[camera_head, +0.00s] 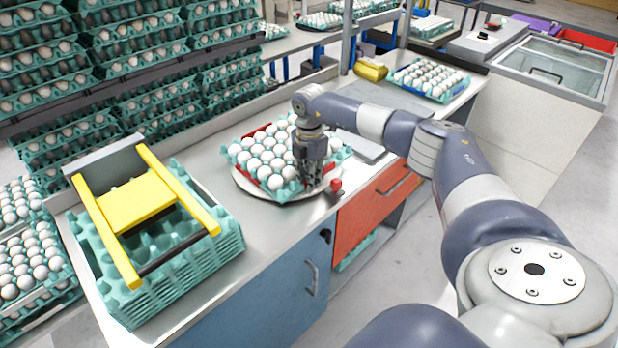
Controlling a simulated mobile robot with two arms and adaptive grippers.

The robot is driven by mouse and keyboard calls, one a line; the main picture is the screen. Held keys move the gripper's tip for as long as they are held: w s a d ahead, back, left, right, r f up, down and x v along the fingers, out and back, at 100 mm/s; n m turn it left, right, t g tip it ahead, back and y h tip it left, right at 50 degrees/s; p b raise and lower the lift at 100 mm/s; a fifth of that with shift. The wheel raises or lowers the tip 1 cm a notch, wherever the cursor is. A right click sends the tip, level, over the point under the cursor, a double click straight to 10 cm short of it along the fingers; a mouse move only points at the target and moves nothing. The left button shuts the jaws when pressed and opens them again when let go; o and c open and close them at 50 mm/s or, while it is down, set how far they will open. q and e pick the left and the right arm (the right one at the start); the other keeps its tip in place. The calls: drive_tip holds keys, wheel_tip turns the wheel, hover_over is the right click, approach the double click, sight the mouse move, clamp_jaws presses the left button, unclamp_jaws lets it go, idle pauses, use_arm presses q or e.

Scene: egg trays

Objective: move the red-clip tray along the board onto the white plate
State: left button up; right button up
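The red-clip tray (235,153) is teal, full of white eggs, with red strips at its back left and front edges. It sits over the round white plate (285,202), whose rim shows in front and at the left. The tray's right corner reaches out toward a flat grey board (365,148). My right gripper (308,182) points down at the tray's front right side, among or just before the eggs. Its fingertips are small and dark, so I cannot tell whether they grip the tray. My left gripper is not in view.
A red knob (336,185) stands at the counter edge beside the plate. Stacked empty trays (200,262) with a yellow frame (140,205) stand at the left. Another egg tray (458,90) and a yellow object (371,70) are farther back. Racks of eggs line the left.

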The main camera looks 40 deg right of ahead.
idle(0.3)
wheel_tip(320, 180, up, 12)
idle(0.5)
idle(0.5)
